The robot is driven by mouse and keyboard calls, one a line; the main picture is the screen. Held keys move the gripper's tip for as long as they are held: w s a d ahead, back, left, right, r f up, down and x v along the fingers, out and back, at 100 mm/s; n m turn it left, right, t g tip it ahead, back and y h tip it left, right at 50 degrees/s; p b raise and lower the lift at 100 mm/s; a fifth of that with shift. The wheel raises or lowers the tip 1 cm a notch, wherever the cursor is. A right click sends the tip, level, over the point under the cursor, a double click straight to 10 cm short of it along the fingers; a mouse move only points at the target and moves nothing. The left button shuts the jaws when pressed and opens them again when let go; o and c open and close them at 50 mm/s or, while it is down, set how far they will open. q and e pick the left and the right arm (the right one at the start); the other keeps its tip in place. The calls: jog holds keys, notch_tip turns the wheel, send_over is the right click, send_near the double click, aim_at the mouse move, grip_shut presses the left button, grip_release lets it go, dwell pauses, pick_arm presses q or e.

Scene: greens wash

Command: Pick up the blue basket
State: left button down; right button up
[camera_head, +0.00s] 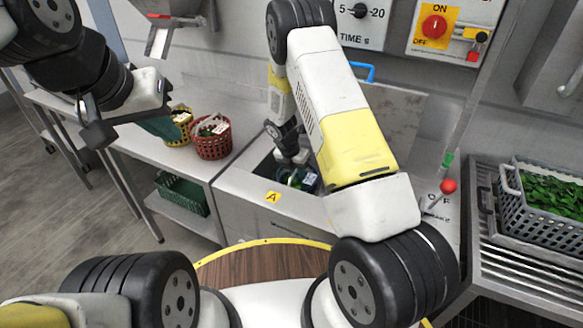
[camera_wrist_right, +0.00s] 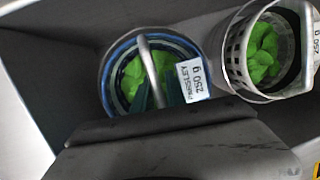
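The blue basket (camera_wrist_right: 113,75) holds green leaves and a white tag reading "PARSLEY 250 g" (camera_wrist_right: 192,80). In the head view the basket (camera_head: 306,180) sits in the steel sink, partly hidden by my right arm. Its pale handle (camera_wrist_right: 146,58) arches toward my right gripper (camera_wrist_right: 160,95). The dark fingers show close on either side of the handle; whether they press on it I cannot tell. In the head view my right gripper (camera_head: 296,158) points down into the sink. My left gripper (camera_head: 128,124) is raised at the left, fingers apart and empty.
Red (camera_head: 212,138) and yellow (camera_head: 181,116) baskets stand on the left counter. A grey basket (camera_head: 540,210) of greens is on the right rack. Sink walls (camera_wrist_right: 50,90) enclose the right gripper.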

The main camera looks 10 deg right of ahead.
jog(key=shift+f, duration=0.1)
jog(key=shift+c, duration=0.3)
grip_shut()
jog(key=shift+w, duration=0.1)
dwell(1.0)
